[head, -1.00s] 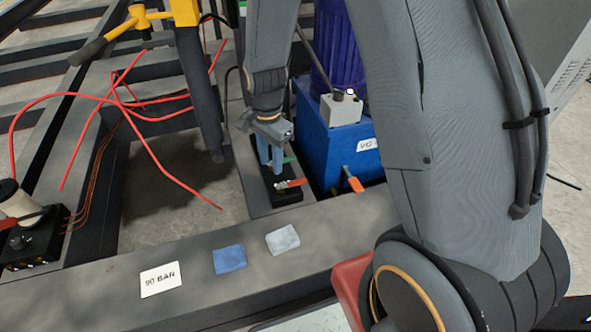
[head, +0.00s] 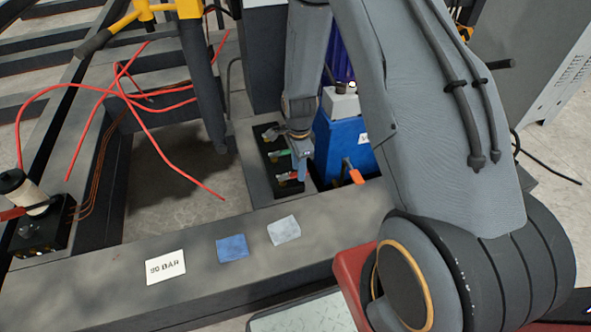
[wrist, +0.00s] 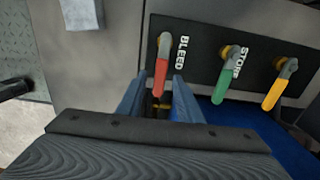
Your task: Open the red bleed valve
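The red bleed valve lever (wrist: 162,68) is beside the word BLEED on a black valve block (wrist: 203,40). It points toward my gripper in the wrist view. My gripper (wrist: 159,85) is open, with one blue finger on each side of the lever's free end and a gap visible on both sides. I cannot tell how deep the lever sits between them. In the head view my gripper (head: 301,168) is at the block's right edge, and the red lever (head: 288,178) is partly hidden by the fingers.
A green lever (wrist: 228,75) marked STORE and a yellow lever (wrist: 280,83) are on the same block, to the right. A blue tank (head: 340,145) with an orange-handled part (head: 354,172) stands close right. A blue cloth (head: 232,247) and a white card (head: 166,266) lie on the front beam.

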